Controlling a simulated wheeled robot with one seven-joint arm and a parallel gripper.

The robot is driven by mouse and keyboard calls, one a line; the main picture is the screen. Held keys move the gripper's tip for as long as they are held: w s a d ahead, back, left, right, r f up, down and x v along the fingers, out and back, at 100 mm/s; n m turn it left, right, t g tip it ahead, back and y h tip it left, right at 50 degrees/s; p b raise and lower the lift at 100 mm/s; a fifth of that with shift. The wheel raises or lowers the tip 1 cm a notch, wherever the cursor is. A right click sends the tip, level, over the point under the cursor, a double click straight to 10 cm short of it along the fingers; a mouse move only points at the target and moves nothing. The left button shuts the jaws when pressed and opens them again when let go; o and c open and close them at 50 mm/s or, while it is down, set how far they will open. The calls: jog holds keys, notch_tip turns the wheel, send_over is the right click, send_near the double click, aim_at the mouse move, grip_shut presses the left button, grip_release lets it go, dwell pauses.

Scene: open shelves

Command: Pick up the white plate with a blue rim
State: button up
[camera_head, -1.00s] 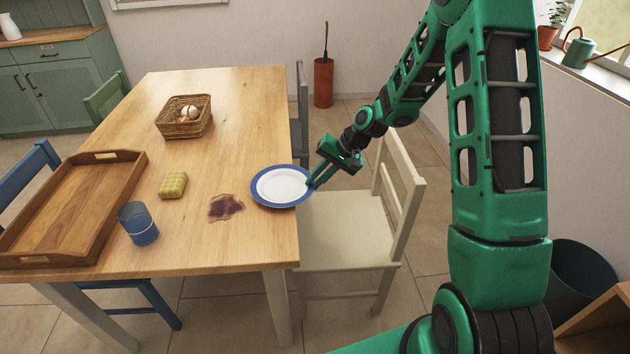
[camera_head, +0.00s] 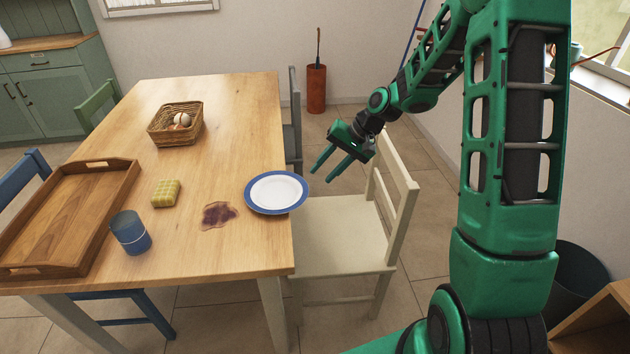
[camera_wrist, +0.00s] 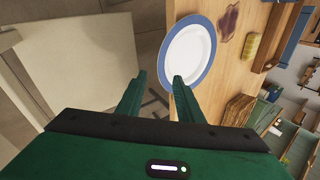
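The white plate with a blue rim (camera_head: 276,192) lies flat at the right edge of the wooden table, its rim reaching slightly past the edge. It also shows in the wrist view (camera_wrist: 187,55), beyond the fingertips. My gripper (camera_head: 321,176) is open and empty, to the right of the plate and apart from it, over the gap by the cream chair. In the wrist view my two fingers (camera_wrist: 158,82) are spread with nothing between them.
A dark spill (camera_head: 218,215) lies left of the plate. A yellow-green sponge (camera_head: 166,193), a blue glass (camera_head: 130,233), a wooden tray (camera_head: 70,215) and an egg basket (camera_head: 176,124) are on the table (camera_head: 225,165). A cream chair (camera_head: 340,235) stands close below my gripper.

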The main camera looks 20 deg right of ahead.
jog(key=shift+v, duration=1.5)
